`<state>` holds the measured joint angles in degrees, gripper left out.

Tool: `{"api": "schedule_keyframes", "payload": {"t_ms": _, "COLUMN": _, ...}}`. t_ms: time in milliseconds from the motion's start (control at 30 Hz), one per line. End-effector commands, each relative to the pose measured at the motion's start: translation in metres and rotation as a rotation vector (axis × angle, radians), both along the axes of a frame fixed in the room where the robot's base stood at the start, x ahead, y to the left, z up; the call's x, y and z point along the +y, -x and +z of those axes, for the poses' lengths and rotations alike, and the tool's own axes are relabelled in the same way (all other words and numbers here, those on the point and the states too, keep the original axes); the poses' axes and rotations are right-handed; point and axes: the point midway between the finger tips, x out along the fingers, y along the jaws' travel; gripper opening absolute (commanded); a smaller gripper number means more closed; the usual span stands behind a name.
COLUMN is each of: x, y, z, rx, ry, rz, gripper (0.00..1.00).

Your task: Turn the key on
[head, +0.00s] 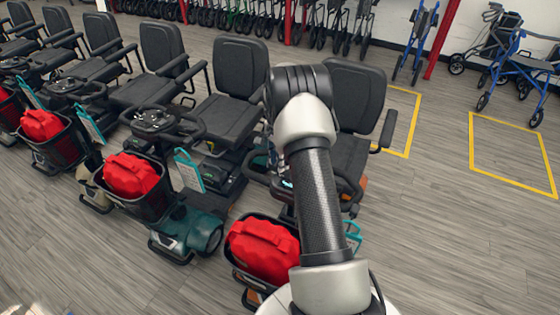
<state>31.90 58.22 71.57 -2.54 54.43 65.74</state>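My arm reaches up over the nearest scooter, the one at the right end of the row, and covers much of it. That scooter's dark seat (362,95) shows behind my arm. Its handlebar (350,190) shows partly on both sides of my arm, with a small lit spot (287,184) at the left. A red bag or case (262,247) sits in its black front basket (238,271). I cannot see a key; the middle of the control panel is hidden by my arm. My gripper is not visible in this view.
A second scooter, with a dark seat (226,117) and dark green front (185,235), stands close on the left. Several more continue left. Walkers (525,70) stand along the back and right. Yellow floor outlines (512,117) and bare floor (460,240) lie to the right.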

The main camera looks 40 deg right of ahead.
Motion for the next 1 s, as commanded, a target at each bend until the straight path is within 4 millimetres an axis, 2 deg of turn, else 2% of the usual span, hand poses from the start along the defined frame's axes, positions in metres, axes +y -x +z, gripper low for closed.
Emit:
{"api": "schedule_keyframes", "payload": {"t_ms": 300, "x": -0.001, "y": -0.007, "z": 0.065, "rx": -0.006, "ry": 0.004, "rz": 0.0, "gripper": 0.33}}
{"api": "schedule_keyframes", "payload": {"t_ms": 500, "x": -0.001, "y": -0.009, "z": 0.098, "rx": -0.003, "ry": 0.001, "rz": 0.0, "gripper": 0.33}}
{"api": "schedule_keyframes", "payload": {"t_ms": 700, "x": -0.001, "y": -0.009, "z": 0.112, "rx": -0.002, "ry": 0.001, "rz": 0.0, "gripper": 0.33}}
{"api": "schedule_keyframes", "payload": {"t_ms": 1000, "x": -0.001, "y": -0.009, "z": 0.113, "rx": -0.001, "ry": 0.0, "rz": 0.0, "gripper": 0.33}}
